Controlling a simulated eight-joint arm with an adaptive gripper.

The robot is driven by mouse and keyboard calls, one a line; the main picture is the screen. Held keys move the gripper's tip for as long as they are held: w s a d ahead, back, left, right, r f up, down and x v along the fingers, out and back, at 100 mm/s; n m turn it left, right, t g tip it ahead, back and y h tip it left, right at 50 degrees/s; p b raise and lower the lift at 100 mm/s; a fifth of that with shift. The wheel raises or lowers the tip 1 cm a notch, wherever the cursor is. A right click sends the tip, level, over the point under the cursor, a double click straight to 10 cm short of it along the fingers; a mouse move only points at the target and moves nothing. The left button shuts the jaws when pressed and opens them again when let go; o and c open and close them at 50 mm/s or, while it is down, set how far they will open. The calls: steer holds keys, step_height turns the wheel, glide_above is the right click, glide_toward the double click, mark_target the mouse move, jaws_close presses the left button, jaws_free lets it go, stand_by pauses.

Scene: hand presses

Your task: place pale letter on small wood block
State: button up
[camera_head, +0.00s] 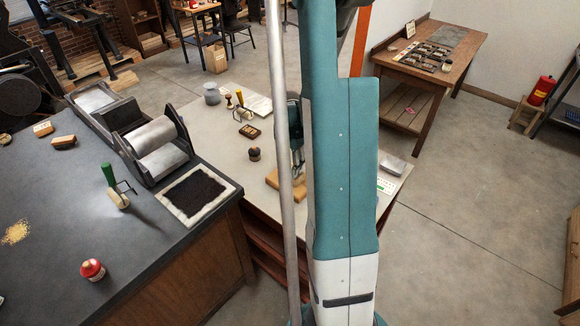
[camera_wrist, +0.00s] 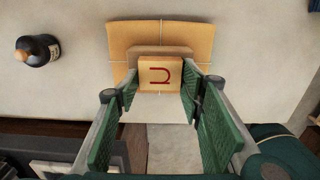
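The pale letter (camera_wrist: 160,73) is a small pale block with a red mark on its top face, seen in the wrist view. My gripper (camera_wrist: 160,82) has a green-padded finger against each side of it. A brown small wood block (camera_wrist: 160,50) shows behind and below the letter. Whether the letter touches it cannot be told. Under that lies a larger tan slab (camera_wrist: 160,31) with a thin light line across it. In the head view my gripper (camera_head: 297,165) points down over the tan slab (camera_head: 272,179); my arm and a pole hide the letter there.
A dark bottle-like item with a tan top (camera_wrist: 38,50) stands left of the slab. The pale table (camera_head: 222,128) also holds a grey jar (camera_head: 211,94) and a dark tin (camera_head: 249,131). The dark bench (camera_head: 60,200) with a roller press (camera_head: 155,145) stands at left.

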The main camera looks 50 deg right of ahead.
mark_target(290, 168)
steer(key=o, duration=0.3)
steer(key=shift+r, duration=0.2)
step_height(290, 168, up, 12)
steer(key=shift+p, duration=0.45)
stand_by(0.4)
stand_by(0.6)
